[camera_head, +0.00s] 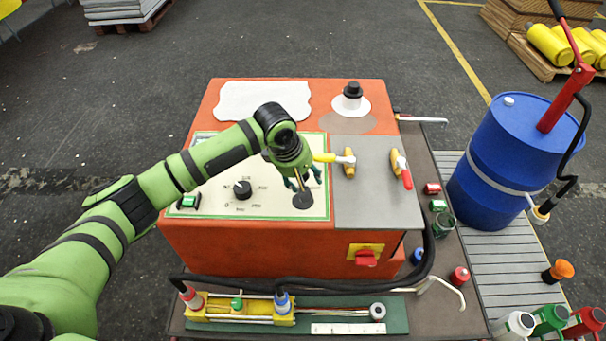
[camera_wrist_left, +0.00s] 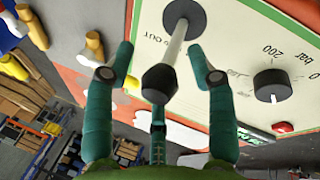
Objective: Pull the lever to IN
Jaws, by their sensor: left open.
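The lever stands on the cream panel (camera_head: 270,215) of the orange box, its round black base (camera_head: 303,201) near the panel's right edge. In the left wrist view the lever's silver shaft (camera_wrist_left: 174,45) and black knob (camera_wrist_left: 160,83) point toward my palm. The letters OUT show beside the lever's base; an IN label is not visible. My left gripper (camera_head: 304,182) is above the lever from the left. Its teal fingers (camera_wrist_left: 161,50) are open, one on each side of the lever, with a visible gap on both sides. My right gripper is not in view.
A black dial (camera_head: 242,190) and a green switch (camera_head: 188,201) share the panel. A red knob (camera_head: 367,257) is on the box's front. A blue drum (camera_head: 506,160) stands farther right.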

